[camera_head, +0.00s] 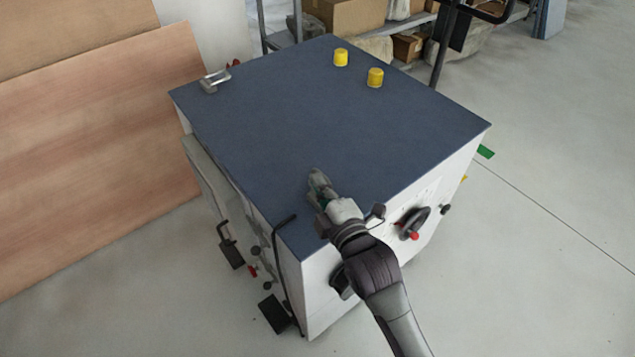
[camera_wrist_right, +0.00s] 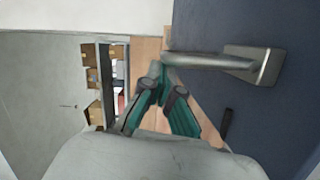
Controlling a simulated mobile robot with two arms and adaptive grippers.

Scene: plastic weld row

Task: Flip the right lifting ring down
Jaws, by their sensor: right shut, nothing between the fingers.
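A silver lifting ring (camera_wrist_right: 205,60) with a flat base plate (camera_wrist_right: 268,67) shows close up in the right wrist view. Its bar sticks out from the dark blue surface. My right gripper (camera_wrist_right: 158,85) has its teal fingers shut and empty, with the tips right by the outer end of the bar; I cannot tell whether they touch. In the head view my right gripper (camera_head: 319,190) is low over the near part of the cabinet's blue top (camera_head: 270,130); I cannot separate a ring from it there. Another metal ring fitting (camera_head: 213,80) sits at the top's far left edge. My left gripper is not in view.
Two yellow caps (camera_head: 341,57) (camera_head: 375,77) stand at the top's far side. A black handle (camera_head: 280,250) runs down the near left corner. A black handwheel (camera_head: 413,222) juts from the front. A wooden panel (camera_head: 100,170) stands at left. The middle of the top is clear.

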